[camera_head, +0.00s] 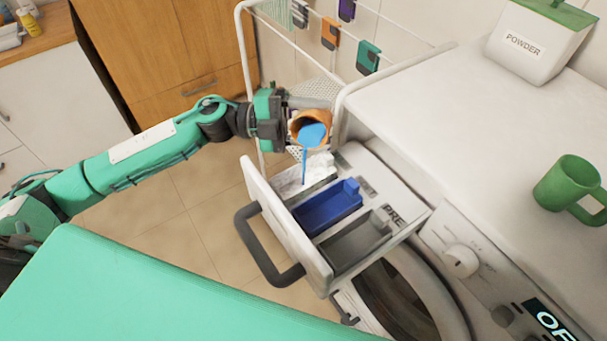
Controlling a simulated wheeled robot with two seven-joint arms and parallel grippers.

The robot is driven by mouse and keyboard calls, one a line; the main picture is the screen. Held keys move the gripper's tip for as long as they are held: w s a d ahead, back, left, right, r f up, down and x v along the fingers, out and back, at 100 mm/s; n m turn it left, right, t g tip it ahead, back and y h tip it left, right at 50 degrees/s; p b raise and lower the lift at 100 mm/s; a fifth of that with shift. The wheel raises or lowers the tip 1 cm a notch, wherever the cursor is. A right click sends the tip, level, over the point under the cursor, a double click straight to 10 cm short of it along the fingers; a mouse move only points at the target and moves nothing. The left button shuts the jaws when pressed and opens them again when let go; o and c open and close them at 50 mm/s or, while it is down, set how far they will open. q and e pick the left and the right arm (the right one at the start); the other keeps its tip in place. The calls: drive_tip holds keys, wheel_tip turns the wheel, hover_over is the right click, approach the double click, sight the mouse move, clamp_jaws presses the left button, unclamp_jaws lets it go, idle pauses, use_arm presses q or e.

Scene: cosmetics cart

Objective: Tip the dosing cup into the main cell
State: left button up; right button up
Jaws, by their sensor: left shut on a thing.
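My left gripper (279,118) is shut on the orange-brown dosing cup (296,124) and holds it above the far left end of the open drawer. The cup is tilted with its mouth towards the drawer. Blue content (312,134) shows at its mouth, and a thin blue stream (304,165) falls from it. The stream comes down over the left compartment, where a white heap (318,166) lies. The drawer (285,222) also has a blue middle compartment (328,208) and a grey right one (354,243), with letters reading "PRE" beside the grey one. My right gripper is not in view.
The drawer's dark handle (258,250) sticks out at the front. A white wire rack (337,100) stands close behind the cup. The white machine top (470,110) carries a powder box (530,45) and a green mug (568,185).

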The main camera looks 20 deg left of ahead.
use_arm(q)
drive_tip(key=shift+s+r+m+b, duration=0.2)
drive_tip(key=shift+s+m+b, duration=0.55)
drive_tip(key=shift+m+b, duration=0.35)
drive_tip(key=shift+r, duration=0.3)
drive_tip(key=shift+m, duration=0.3)
drive_tip(key=shift+r+b, duration=0.1)
drive_tip(key=shift+b, duration=0.4)
